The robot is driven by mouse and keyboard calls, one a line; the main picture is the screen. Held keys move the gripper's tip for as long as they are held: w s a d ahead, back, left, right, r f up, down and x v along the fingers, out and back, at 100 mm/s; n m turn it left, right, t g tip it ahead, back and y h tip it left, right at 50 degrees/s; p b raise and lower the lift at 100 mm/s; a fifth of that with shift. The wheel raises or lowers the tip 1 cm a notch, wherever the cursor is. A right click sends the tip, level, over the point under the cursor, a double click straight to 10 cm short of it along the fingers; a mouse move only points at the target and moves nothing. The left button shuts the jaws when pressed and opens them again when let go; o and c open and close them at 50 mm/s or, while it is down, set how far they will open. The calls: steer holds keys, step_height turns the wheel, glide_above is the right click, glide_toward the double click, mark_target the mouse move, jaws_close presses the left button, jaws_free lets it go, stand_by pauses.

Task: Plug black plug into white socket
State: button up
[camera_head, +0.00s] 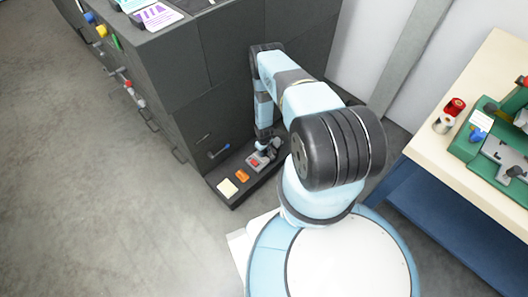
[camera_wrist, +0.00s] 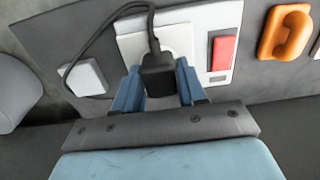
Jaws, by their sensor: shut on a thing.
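In the wrist view, my gripper (camera_wrist: 156,88) is shut on the black plug (camera_wrist: 158,72), with one blue finger on each side of it. A black cable runs up from the plug and loops left. The white socket (camera_wrist: 180,42) is directly behind the plug, and the plug covers part of its face. I cannot tell whether the plug's pins are in the socket. In the head view, my gripper (camera_head: 264,147) is low by the dark cabinet and its fingers are too small to make out.
A red switch (camera_wrist: 223,52) is right of the socket, and an orange handle (camera_wrist: 285,32) is farther right. A small white block (camera_wrist: 86,77) is at the left. In the head view, a cream-topped workbench (camera_head: 470,185) stands at the right. Open floor (camera_head: 110,220) lies at the left.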

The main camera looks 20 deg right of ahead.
steer(key=o, duration=1.4)
steer(key=shift+r, duration=0.1)
steer(key=shift+r, duration=3.4)
